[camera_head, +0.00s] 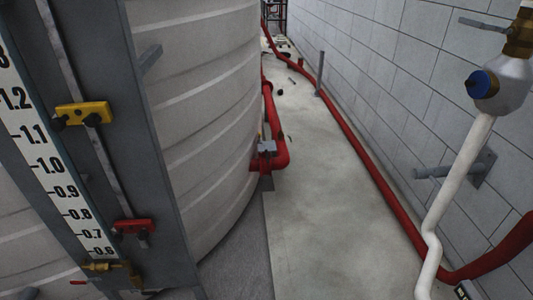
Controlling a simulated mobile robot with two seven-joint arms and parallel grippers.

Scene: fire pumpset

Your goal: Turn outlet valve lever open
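No lever is marked as the outlet valve lever, and I cannot tell which one it is. A brass valve (519,38) at the top right has a grey lever (483,24) pointing left, roughly level. It sits above a white fitting with a blue cap (482,83) on a white pipe (456,185). Another brass valve (104,267) is at the bottom left under the level gauge, with a small red handle (79,282) beside it. Neither of my grippers can be made out in this view.
A large ribbed white tank (205,110) stands left, with a numbered gauge (45,160) on a grey post before it. A red pipe (350,135) runs along the block wall (400,60). Red pipework (275,125) stands beside the tank. The concrete floor (325,220) between is mostly clear.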

